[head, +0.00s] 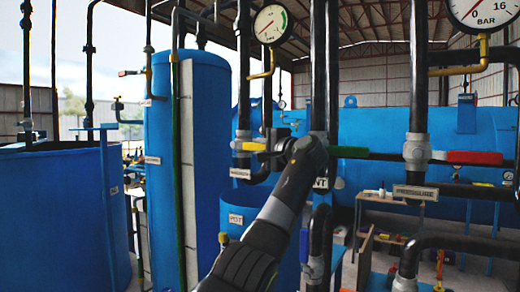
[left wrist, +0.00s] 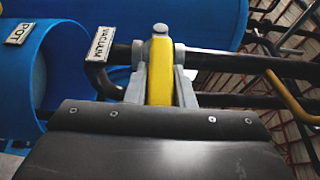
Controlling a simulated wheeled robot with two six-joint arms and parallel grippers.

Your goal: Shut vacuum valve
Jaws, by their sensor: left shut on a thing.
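The vacuum valve has a yellow handle (head: 254,147), which lies about level across its upright black pipe (head: 243,90) in the head view. The white VACUUM label (head: 240,173) hangs just below; it also shows in the left wrist view (left wrist: 100,44). My left gripper (head: 290,147) reaches up to the handle's right part. In the left wrist view its two grey fingers (left wrist: 160,75) are shut on the yellow handle (left wrist: 159,70), one on each side. The handle's gripped end is partly hidden by the gripper. My right gripper is not in view.
A green handle (head: 352,151) is close right of my left gripper, and a red handle (head: 474,157) sits above the PRESSURE label (head: 415,192). Upright black pipes flank my arm. A tall blue tank (head: 205,120) stands left. A gauge (head: 271,24) hangs above.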

